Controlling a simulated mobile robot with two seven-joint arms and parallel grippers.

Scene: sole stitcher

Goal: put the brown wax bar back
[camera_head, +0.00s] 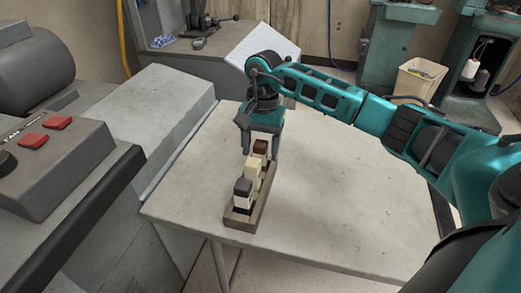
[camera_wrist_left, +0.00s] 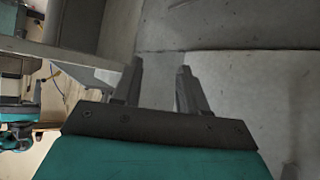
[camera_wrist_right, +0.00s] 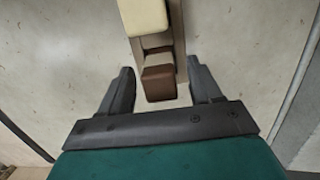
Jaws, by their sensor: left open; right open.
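The brown wax bar (camera_wrist_right: 159,84) stands at the end of a narrow wooden rack (camera_head: 240,222) on the table. Its dark brown top (camera_head: 261,146) shows in the head view at the rack's far end. My right gripper (camera_wrist_right: 161,73) is open above it, with one finger on each side and gaps between; it holds nothing. Whether the bar is fully seated is hidden. Cream bars (camera_head: 253,168) and a dark grey-topped bar (camera_head: 243,186) stand in the rack's nearer part. My left gripper (camera_wrist_left: 160,70) is open and empty, seen only in its wrist view.
The pale table (camera_head: 330,210) is clear to the right of the rack. A grey machine with red buttons (camera_head: 58,122) stands at the left. A white slanted panel (camera_head: 262,45) and a cream bin (camera_head: 418,79) stand behind.

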